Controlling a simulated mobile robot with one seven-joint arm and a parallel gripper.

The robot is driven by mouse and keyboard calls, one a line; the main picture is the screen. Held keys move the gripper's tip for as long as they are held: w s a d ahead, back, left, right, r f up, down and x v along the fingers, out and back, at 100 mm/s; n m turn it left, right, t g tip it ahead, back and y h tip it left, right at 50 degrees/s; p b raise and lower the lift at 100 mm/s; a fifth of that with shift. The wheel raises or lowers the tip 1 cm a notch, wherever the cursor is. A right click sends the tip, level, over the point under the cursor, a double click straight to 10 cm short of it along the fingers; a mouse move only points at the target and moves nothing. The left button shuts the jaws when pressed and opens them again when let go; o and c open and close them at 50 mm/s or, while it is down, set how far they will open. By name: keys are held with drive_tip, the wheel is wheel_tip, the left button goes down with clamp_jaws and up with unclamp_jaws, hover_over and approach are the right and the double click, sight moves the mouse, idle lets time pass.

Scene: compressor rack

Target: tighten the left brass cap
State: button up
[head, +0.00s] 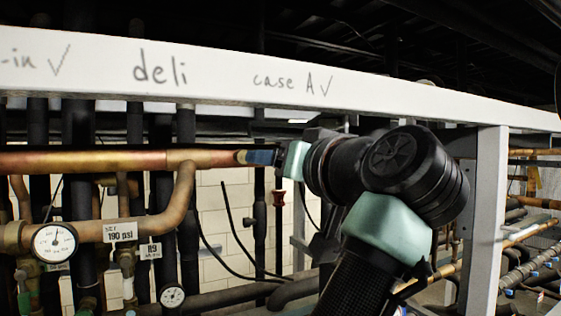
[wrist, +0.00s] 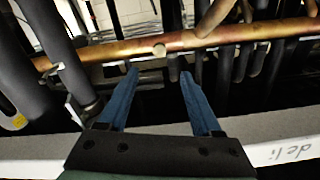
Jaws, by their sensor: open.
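My gripper (head: 248,157) is at the right end of the visible copper pipe in the head view, its blue fingers level with the pipe. In the wrist view my gripper (wrist: 160,74) is open, with nothing between its two blue fingers. A small round brass-coloured cap (wrist: 159,49) shows on the copper pipe, just beyond the gap between the fingertips and apart from them. I cannot tell whether it is the left one; no second cap is clear. In the head view I cannot make out this cap near the fingers.
The horizontal copper pipe (head: 90,161) runs below a white beam (head: 210,75) with handwriting. A round gauge (head: 55,242) and a smaller gauge (head: 172,296) hang at lower left. Dark vertical pipes (head: 78,200) stand behind. A grey post (head: 487,220) stands right of my arm.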

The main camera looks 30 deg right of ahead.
drive_tip(key=shift+s+r, duration=0.1)
drive_tip(key=shift+s, duration=0.05)
drive_tip(key=s+a+f+n+t+b, duration=0.1)
drive_tip(key=s+a+f+t+b, duration=0.2)
drive_tip(key=a, duration=0.5)
drive_tip(key=s+a+f+n+t+b, duration=0.1)
drive_tip(key=s+a+f+t+b, duration=0.2)
drive_tip(key=s+a+f+b, duration=0.3)
drive_tip(key=s+a+f+n+t+y+b, duration=0.1)
drive_tip(key=s+a+f+t+b, duration=0.2)
drive_tip(key=s+a+b, duration=0.3)
drive_tip(key=a+f, duration=0.1)
drive_tip(key=a, duration=0.2)
drive_tip(key=shift+s+a+f+b, duration=0.15)
drive_tip(key=shift+a+f+b, duration=0.15)
drive_tip(key=shift+a, duration=0.1)
